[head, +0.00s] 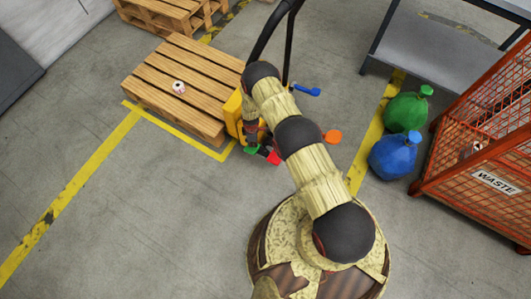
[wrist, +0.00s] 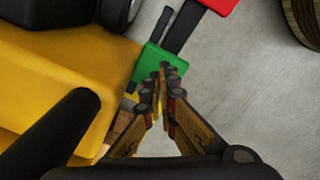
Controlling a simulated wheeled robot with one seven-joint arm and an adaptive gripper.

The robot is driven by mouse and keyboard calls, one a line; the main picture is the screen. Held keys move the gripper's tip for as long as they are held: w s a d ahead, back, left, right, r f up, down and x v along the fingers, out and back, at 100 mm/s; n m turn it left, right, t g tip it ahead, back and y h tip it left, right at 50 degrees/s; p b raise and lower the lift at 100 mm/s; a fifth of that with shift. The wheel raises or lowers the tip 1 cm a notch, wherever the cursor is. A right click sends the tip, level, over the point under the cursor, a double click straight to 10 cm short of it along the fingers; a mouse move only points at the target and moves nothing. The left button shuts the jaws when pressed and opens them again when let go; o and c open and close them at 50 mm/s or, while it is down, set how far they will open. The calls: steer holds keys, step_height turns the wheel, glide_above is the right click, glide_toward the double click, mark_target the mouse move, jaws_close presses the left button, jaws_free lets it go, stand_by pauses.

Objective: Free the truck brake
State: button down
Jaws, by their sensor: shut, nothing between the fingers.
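The yellow pallet truck (head: 233,113) stands at the right end of a wooden pallet, partly hidden by my arm. Low on its near side are a green pedal (head: 251,149) and a red pedal (head: 274,158). In the wrist view the green pedal (wrist: 152,60) lies just beyond the fingertips of my gripper (wrist: 163,72), and the red pedal (wrist: 221,5) is at the top edge. My gripper is shut and empty, its tips overlapping the green pedal in the picture. I cannot tell whether they touch it. The truck's yellow body (wrist: 50,75) fills the left.
A blue lever (head: 308,90) and an orange part (head: 331,137) show beside my arm. The pallet (head: 185,75) carries a small white roll (head: 179,87). Green (head: 406,110) and blue (head: 393,154) bags stand by the orange waste cage (head: 480,160). The floor at lower left is clear.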

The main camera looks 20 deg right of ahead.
step_height(320, 180, up, 7)
steer(key=p, duration=0.3)
steer(key=shift+f, duration=0.1)
stand_by(0.6)
